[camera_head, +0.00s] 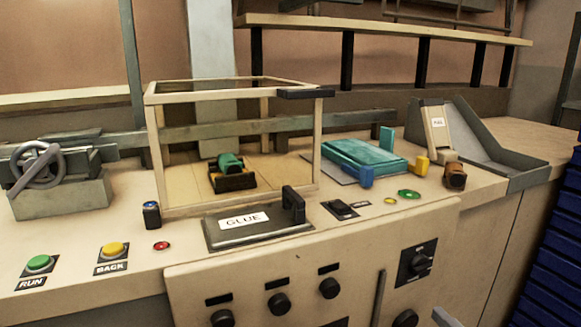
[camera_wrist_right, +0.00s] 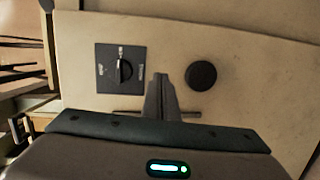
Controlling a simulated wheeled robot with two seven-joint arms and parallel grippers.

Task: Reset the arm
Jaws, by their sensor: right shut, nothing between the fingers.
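My right gripper (camera_head: 445,318) shows as a small light-grey tip at the bottom edge of the head view, in front of the control panel (camera_head: 345,265). In the right wrist view its fingers (camera_wrist_right: 162,80) are together and empty. There they lie in front of the panel, between a rotary switch (camera_wrist_right: 123,70) and a round black knob (camera_wrist_right: 201,75), seemingly apart from both. The rest of my right arm is outside the head view. My left gripper is in neither view.
RUN (camera_head: 38,263) and BACK (camera_head: 113,249) buttons sit left. A grey chute (camera_head: 490,150) and blue stacked bins (camera_head: 550,260) stand right.

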